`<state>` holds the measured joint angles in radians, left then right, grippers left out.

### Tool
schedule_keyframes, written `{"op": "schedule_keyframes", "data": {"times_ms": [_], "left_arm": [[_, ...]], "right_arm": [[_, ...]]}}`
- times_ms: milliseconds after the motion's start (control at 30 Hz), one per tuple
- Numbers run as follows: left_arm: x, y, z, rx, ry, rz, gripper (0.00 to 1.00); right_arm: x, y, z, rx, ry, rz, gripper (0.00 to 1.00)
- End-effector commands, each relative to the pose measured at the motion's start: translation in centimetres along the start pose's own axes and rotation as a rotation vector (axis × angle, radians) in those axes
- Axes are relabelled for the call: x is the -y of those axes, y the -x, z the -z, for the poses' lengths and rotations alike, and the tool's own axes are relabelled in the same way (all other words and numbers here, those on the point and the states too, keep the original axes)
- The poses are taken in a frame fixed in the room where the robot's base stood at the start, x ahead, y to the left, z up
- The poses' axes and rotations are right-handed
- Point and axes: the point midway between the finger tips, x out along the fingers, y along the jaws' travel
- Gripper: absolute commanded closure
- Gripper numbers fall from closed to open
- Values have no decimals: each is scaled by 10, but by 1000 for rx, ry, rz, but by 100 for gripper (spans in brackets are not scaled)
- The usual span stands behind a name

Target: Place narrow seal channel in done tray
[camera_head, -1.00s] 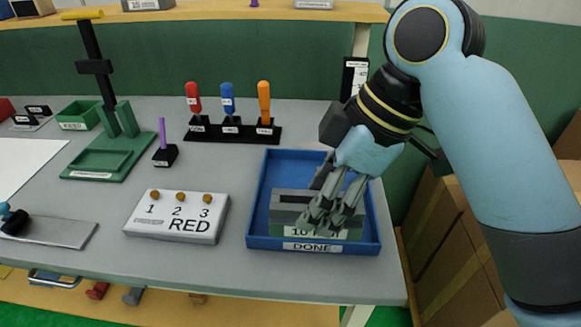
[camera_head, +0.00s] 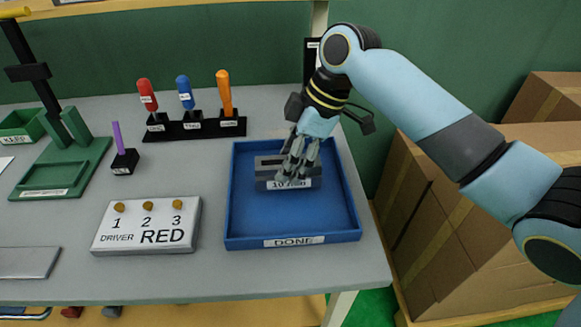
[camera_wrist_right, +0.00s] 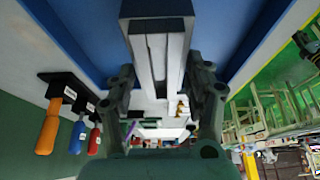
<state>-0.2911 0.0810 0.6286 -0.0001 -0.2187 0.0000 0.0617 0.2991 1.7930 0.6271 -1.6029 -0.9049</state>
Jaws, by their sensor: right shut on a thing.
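The narrow seal channel (camera_head: 266,174) is a grey slotted block with a white "10 mm" style label, only partly readable. It shows over the back part of the blue done tray (camera_head: 343,236), whose front wall reads "DONE". My right gripper (camera_head: 294,172) is shut on the channel from above, its fingers covering the middle. In the right wrist view the channel (camera_wrist_right: 158,12) lies between the fingers of the gripper (camera_wrist_right: 165,85), with blue tray wall around it. I cannot tell whether the channel touches the tray floor. My left gripper is out of view.
The front half of the tray is empty. Left of it are a grey box (camera_head: 147,236) reading "DRIVER RED", a rack (camera_head: 200,127) with red, blue and orange drivers, and a green fixture (camera_head: 62,165). Cardboard boxes (camera_head: 460,220) stand beyond the table's right edge.

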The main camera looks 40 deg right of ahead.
Motion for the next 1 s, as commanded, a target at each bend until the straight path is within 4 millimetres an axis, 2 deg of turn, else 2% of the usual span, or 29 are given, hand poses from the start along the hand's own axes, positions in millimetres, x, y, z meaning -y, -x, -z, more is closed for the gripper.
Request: {"op": "schedule_keyframes", "data": {"times_ms": [100, 200, 567, 600, 733, 1000], "left_arm": [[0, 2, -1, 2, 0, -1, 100], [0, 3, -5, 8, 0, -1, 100], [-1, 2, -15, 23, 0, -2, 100], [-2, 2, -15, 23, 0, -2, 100], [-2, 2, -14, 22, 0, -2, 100], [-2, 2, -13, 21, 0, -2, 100]], "right_arm": [[2, -18, -7, 0, -3, 4, 85], [1, -25, -10, 1, 0, 2, 85], [1, -29, -12, 0, 0, 1, 85], [1, -28, -12, 1, 0, 1, 43], [2, -28, -12, 1, 0, 1, 26], [1, -27, -11, 1, 1, 1, 25]]}}
